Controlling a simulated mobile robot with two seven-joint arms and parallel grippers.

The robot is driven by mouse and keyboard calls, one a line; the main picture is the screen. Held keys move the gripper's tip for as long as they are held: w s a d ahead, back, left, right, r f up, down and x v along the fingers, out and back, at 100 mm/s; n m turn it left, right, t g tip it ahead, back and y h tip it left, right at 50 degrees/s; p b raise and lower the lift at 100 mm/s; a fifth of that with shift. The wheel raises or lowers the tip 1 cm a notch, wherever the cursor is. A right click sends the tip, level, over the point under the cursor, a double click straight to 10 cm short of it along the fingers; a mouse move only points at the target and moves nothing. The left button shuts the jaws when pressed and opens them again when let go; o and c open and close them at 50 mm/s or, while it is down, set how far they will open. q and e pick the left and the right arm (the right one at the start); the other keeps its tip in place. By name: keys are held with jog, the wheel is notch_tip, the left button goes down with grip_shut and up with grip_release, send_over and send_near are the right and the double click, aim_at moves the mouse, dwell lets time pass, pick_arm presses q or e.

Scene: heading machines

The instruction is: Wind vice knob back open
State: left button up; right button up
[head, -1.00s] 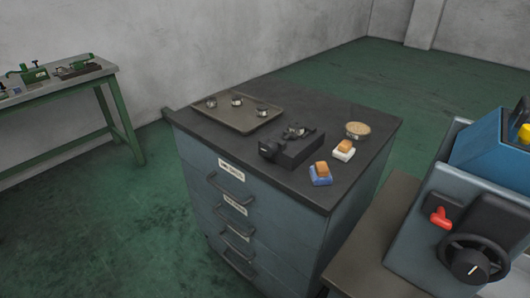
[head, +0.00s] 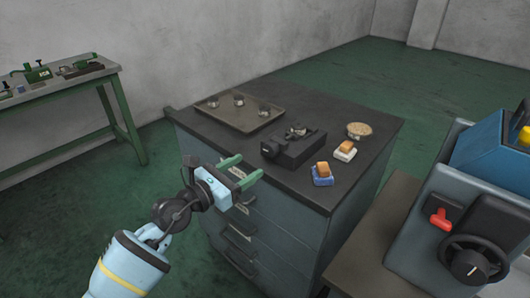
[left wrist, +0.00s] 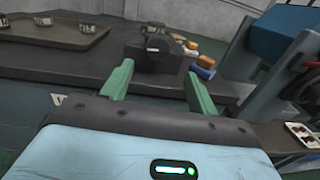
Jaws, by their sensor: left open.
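A small black vice (head: 295,148) sits on the dark top of the drawer cabinet in the head view. Its round knob (head: 270,150) points to the left, towards my left gripper. My left gripper (head: 247,169) has green fingers spread apart, empty, in front of the cabinet's front left edge and short of the knob. In the left wrist view the vice (left wrist: 158,52) shows beyond and between the two green fingers, apart from them. How far the vice jaws stand open is too small to tell. My right gripper does not show.
A tray (head: 240,119) with several small metal parts lies behind the vice. Two brushes or blocks (head: 322,174) (head: 345,151) and a round dish (head: 359,130) stand to its right. A grey machine with a handwheel (head: 472,262) stands at right. A green bench (head: 70,90) is far left.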

aim_at(268, 151)
pick_arm(q)
jog(key=shift+r+b+x, duration=0.1)
jog(key=shift+b+x, duration=0.25)
jog(key=shift+x, duration=1.7)
jog(key=shift+r+b+x, duration=0.15)
jog(key=shift+b+x, duration=0.15)
jog(key=shift+x, duration=1.75)
jog(key=shift+w+a, duration=0.15)
jog(key=shift+a, duration=0.05)
jog(key=c, duration=1)
